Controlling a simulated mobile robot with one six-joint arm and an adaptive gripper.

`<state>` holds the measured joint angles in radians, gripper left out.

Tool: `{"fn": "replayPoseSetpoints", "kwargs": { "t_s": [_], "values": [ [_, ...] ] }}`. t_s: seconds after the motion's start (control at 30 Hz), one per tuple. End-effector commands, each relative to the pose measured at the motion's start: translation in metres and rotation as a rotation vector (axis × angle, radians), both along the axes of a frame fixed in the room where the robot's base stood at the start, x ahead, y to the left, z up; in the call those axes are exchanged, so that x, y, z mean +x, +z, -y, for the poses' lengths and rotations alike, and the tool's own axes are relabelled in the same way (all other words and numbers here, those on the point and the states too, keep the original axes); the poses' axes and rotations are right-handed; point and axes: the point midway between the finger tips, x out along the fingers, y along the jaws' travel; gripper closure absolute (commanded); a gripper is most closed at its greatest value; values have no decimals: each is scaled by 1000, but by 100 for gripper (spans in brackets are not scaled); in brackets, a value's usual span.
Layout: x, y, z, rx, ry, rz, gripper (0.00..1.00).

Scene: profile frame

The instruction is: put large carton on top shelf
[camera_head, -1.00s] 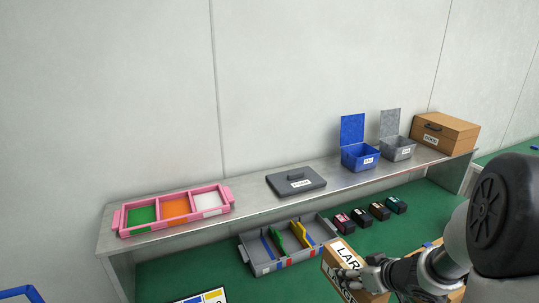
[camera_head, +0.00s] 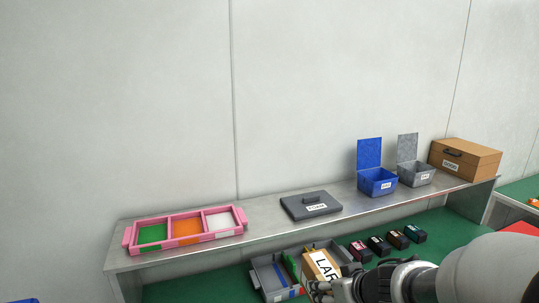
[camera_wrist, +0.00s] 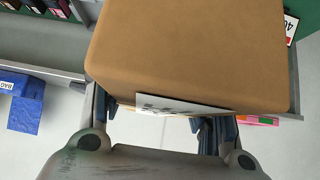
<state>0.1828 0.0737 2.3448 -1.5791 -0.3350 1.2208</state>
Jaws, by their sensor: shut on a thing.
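The large carton (camera_head: 321,265) is a brown box with a white label reading "LAR…". In the head view it is at the lower middle, in front of the grey divided tray, and hides part of it. My gripper (camera_head: 322,290) is shut on the carton. In the wrist view the carton (camera_wrist: 190,55) fills the upper middle between my gripper's fingers (camera_wrist: 160,122). The top shelf (camera_head: 262,232) is a grey metal ledge along the wall, above and behind the carton. The carton is apart from the shelf.
On the shelf are a pink tray (camera_head: 187,228), a dark grey lid (camera_head: 311,205), a blue open box (camera_head: 377,182), a grey open box (camera_head: 416,175) and a brown case (camera_head: 465,159). Below stand a grey divided tray (camera_head: 268,278) and several small dark boxes (camera_head: 380,246). Shelf space shows between pink tray and lid.

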Motion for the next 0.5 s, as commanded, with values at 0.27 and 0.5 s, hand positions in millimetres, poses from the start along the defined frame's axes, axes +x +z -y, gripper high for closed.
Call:
{"fn": "replayPoseSetpoints", "kwargs": {
  "t_s": [0.27,0.5],
  "values": [
    [6,-19,37,-2,14,-26,97],
    [8,-42,75,0,33,-30,97]
  ]
}}
